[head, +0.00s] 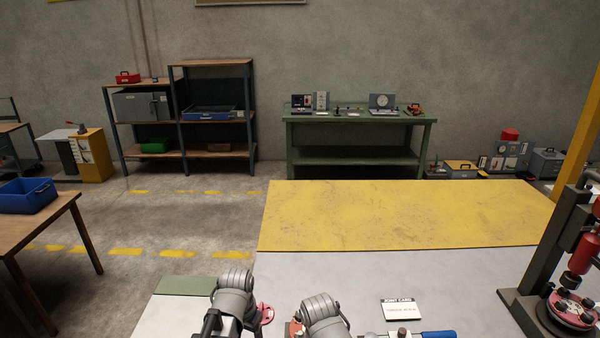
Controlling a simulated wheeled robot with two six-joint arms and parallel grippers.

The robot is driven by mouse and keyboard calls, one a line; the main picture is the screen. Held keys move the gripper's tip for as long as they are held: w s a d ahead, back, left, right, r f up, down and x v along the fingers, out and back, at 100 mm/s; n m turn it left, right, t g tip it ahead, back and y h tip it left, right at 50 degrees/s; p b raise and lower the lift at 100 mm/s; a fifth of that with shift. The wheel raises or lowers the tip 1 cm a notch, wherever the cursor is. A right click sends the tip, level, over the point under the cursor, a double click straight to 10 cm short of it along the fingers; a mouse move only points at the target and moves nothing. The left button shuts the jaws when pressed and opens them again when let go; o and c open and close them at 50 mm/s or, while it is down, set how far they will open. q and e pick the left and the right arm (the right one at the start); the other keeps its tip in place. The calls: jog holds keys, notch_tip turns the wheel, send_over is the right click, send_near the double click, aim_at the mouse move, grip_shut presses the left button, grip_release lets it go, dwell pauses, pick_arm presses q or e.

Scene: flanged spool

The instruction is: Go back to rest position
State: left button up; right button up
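My two grey arms come in at the bottom edge, the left arm's rounded links left of the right arm's. The fingers of both grippers are not visible. A pink-red flanged part (266,313) shows just right of my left arm, partly hidden by it. A small orange-red part (295,328) shows at the left side of my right arm, mostly hidden. I cannot tell whether either part is held or touched.
The bench has a light grey top (480,275) with a yellow strip (400,215) behind. A white card (401,309) and a blue-handled tool (437,334) lie right of my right arm. A dark press stand (548,250) with a red flanged piece (574,309) stands far right. The bench middle is clear.

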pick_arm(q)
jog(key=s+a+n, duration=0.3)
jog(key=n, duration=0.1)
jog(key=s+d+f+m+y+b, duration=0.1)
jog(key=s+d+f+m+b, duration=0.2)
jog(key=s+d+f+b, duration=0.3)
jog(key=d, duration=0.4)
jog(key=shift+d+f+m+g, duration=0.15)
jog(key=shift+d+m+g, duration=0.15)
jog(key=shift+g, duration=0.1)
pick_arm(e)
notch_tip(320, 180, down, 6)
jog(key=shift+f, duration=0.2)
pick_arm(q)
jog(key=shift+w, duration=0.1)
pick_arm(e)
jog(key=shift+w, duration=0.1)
